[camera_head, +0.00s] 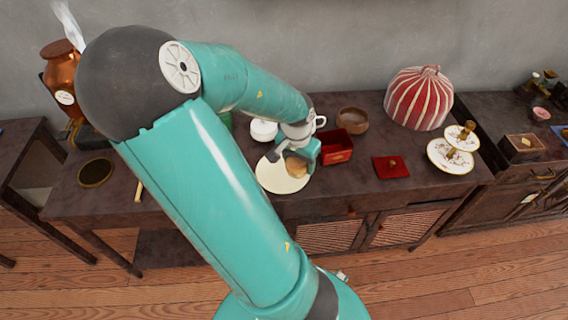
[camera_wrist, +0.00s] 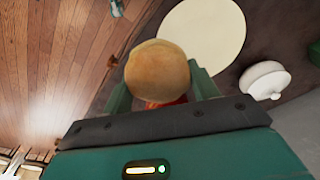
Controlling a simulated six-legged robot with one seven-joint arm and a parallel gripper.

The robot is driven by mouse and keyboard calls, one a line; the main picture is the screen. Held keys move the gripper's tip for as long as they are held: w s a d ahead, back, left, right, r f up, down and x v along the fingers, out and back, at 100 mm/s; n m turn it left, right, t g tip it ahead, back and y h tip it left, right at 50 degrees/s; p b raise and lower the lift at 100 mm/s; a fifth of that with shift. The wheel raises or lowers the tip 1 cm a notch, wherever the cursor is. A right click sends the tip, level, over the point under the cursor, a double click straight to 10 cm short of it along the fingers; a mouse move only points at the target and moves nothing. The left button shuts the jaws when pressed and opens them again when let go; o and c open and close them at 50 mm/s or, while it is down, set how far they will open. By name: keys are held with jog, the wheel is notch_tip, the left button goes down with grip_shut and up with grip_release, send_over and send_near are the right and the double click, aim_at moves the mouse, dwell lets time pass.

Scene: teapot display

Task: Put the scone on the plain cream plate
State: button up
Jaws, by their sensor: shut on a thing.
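The scone (camera_wrist: 157,71) is a round, golden-brown bun held between the green fingers of my gripper (camera_wrist: 160,88) in the wrist view. It also shows in the head view (camera_head: 297,167), partly covered by the gripper (camera_head: 298,155). The plain cream plate (camera_head: 274,180) lies on the dark wooden sideboard, close under the gripper. In the wrist view the plate (camera_wrist: 215,35) shows beyond the scone, with the scone overlapping its edge in the picture. I cannot tell whether the scone touches the plate.
A red box (camera_head: 337,147), a brown bowl (camera_head: 352,120) and a white lidded pot (camera_head: 264,130) stand near the plate. A red striped tea cosy (camera_head: 418,97), a red cloth (camera_head: 391,167) and a tiered cake stand (camera_head: 451,155) are to the right. The sideboard's front edge is close.

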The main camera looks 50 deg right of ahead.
send_over(285, 170)
notch_tip(285, 170, down, 8)
jog(key=shift+r, duration=0.2)
jog(key=shift+w+d+f, duration=0.1)
jog(key=shift+w+f, duration=0.05)
jog(key=shift+f, duration=1.45)
jog(key=shift+f, duration=0.25)
